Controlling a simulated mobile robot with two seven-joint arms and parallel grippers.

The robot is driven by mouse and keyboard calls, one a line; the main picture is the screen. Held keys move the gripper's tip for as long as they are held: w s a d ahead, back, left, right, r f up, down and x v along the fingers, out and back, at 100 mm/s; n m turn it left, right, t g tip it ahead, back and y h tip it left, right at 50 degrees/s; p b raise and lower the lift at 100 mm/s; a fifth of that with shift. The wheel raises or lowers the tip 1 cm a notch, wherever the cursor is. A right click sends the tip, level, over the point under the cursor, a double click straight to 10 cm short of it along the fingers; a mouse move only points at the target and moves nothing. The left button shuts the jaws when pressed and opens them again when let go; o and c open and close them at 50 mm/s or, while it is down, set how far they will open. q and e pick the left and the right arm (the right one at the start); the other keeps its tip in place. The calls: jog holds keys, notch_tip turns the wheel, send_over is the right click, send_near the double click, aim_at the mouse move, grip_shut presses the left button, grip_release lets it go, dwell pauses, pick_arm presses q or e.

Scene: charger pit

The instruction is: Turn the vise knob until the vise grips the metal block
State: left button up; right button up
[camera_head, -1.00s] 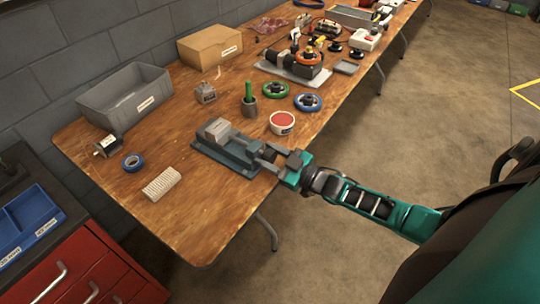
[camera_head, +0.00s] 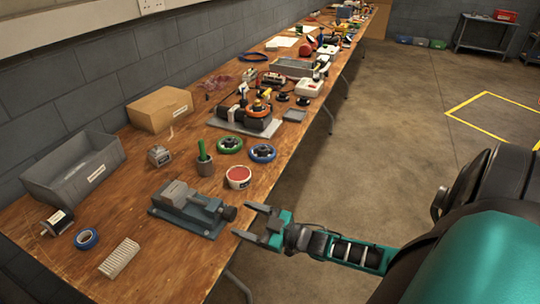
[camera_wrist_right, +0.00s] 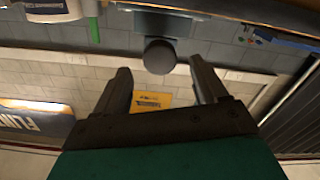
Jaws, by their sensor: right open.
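The blue-grey vise (camera_head: 188,210) sits near the front edge of the wooden table. Its dark round knob (camera_head: 229,213) points toward the front edge and also shows in the right wrist view (camera_wrist_right: 160,56). A light grey block-like piece (camera_head: 175,191) shows at the vise's far end; I cannot tell whether it is the metal block or a jaw, nor whether anything is gripped. My right gripper (camera_head: 243,220) is open and empty, just off the knob. In the right wrist view the knob lies beyond and between the two fingertips, apart from them. My left gripper is not in view.
A red-topped round tin (camera_head: 238,177), a cup with a green handle (camera_head: 204,160) and a blue ring (camera_head: 262,153) stand behind the vise. A grey bin (camera_head: 75,172), blue tape (camera_head: 87,239) and a ribbed pale block (camera_head: 119,258) are at the left. The floor at right is clear.

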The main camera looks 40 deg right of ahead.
jog(key=v, duration=0.7)
jog(key=shift+s, duration=0.35)
jog(key=shift+d, duration=0.1)
jog(key=s+a+f+m+g+h, duration=0.1)
jog(key=s+a+m+g+h, duration=0.1)
jog(key=a, duration=0.6)
jog(key=s+a+f+m+g+h, duration=0.2)
jog(key=s+a+m+g, duration=0.1)
jog(key=a, duration=0.6)
jog(key=shift+s+g+h, duration=0.3)
jog(key=shift+s+h, duration=0.1)
jog(key=shift+s, duration=0.2)
jog(key=shift+f, duration=0.15)
